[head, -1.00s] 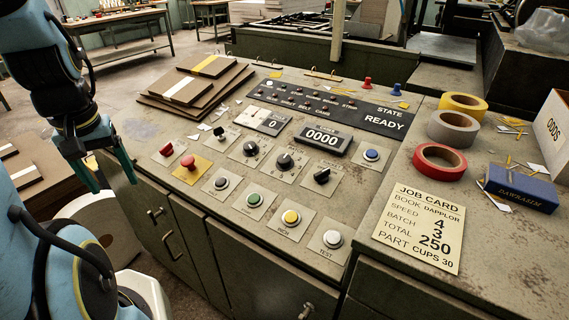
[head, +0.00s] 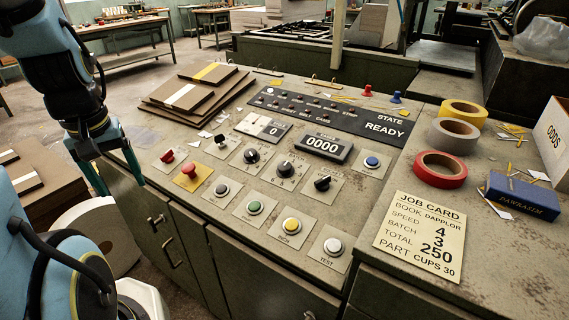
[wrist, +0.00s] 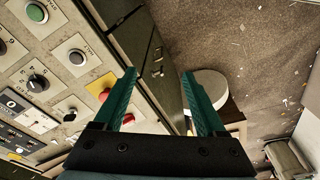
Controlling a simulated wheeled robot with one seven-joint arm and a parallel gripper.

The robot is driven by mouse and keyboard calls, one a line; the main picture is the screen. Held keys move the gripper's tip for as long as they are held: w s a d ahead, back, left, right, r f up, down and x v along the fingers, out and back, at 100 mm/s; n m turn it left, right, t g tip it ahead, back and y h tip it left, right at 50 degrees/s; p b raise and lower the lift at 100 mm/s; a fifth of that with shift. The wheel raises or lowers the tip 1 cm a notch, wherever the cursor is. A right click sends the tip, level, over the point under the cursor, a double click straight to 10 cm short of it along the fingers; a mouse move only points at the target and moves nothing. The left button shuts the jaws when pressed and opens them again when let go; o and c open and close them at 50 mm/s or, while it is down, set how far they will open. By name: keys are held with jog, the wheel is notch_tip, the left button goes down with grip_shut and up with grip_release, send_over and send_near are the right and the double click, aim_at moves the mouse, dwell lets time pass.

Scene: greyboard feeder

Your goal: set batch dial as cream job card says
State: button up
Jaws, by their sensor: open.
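The cream job card (head: 419,237) lies on the right-hand surface and reads speed 4, batch 3, total 250, part cups 30. Black rotary dials stand on pale plates on the sloping panel: a left one (head: 252,156), a middle one (head: 286,170) and a right one (head: 322,184). Their labels are too small to read, so I cannot tell which is batch. My gripper (head: 122,190) is open and empty beyond the panel's left edge, apart from every dial. In the wrist view its fingers (wrist: 158,76) point past the cabinet edge, with a black dial (wrist: 38,82) at left.
A red mushroom button (head: 188,166) on a yellow plate is the control near my gripper. Push buttons, including a green one (head: 254,207), line the panel's front. The counter reads 0000 and the state display (head: 385,130) reads READY. Brown boards (head: 190,108) lie at back left.

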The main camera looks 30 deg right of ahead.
jog(key=w+d+n, duration=0.2)
jog(key=w+d, duration=0.1)
jog(key=d, duration=0.5)
jog(key=n+h, duration=0.2)
jog(key=n, duration=0.5)
send_near(286, 166)
jog(key=b+x, duration=0.1)
jog(key=x, duration=0.7)
jog(key=shift+w+d+f+b, duration=0.1)
jog(key=shift+f+b, duration=0.15)
jog(key=shift+b, duration=0.05)
grip_shut()
